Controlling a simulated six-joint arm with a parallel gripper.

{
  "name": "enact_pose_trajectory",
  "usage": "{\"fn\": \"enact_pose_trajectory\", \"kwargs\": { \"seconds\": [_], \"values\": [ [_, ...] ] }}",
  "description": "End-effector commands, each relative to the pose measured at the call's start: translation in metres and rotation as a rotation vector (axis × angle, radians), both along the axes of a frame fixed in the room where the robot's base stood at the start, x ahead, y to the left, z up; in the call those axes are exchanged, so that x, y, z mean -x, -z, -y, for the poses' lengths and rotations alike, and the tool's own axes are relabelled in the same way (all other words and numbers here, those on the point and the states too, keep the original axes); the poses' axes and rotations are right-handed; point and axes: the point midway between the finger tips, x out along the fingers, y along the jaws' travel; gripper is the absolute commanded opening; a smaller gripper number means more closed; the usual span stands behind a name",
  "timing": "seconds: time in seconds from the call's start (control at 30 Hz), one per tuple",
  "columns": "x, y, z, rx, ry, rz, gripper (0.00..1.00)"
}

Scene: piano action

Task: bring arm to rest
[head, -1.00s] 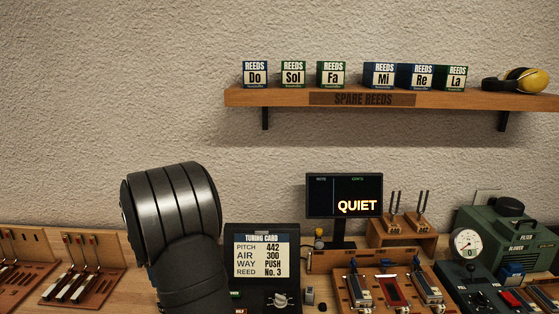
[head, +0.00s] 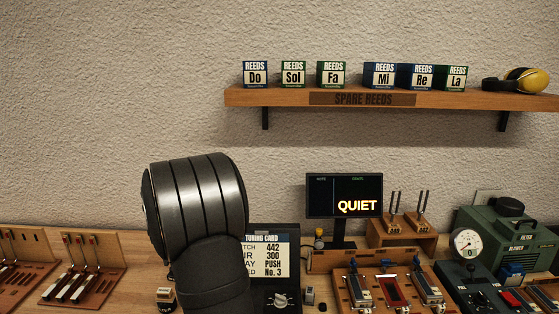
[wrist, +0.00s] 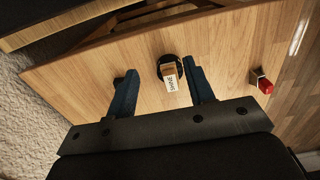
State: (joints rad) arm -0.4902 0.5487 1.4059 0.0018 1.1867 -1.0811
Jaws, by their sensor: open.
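My gripper (wrist: 163,97) shows in the wrist view with its two blue fingers spread apart and nothing between them that it grips. Beyond the fingers, a small block with a white label (wrist: 171,82) stands on a dark round base on the wooden bench (wrist: 135,60). I cannot tell the distance between the fingers and this block. In the head view my dark arm rises at the lower middle left and covers part of the tuning card (head: 268,255). My gripper is not visible in the head view.
A red-topped piece (wrist: 264,84) stands at the right in the wrist view. In the head view, a screen reading QUIET (head: 344,195), a reed rig (head: 388,285) and a green blower (head: 505,240) stand to the right. A shelf (head: 450,98) with reed boxes hangs above.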

Motion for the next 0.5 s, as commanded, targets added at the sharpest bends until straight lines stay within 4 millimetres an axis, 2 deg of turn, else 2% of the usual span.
{"fn": "enact_pose_trajectory", "kwargs": {
  "seconds": [0.27,0.5],
  "values": [
    [-0.002,-0.030,0.049,-0.001,0.004,0.002,0.48],
    [0.010,-0.022,0.000,0.001,-0.023,-0.001,0.48]
  ]
}}
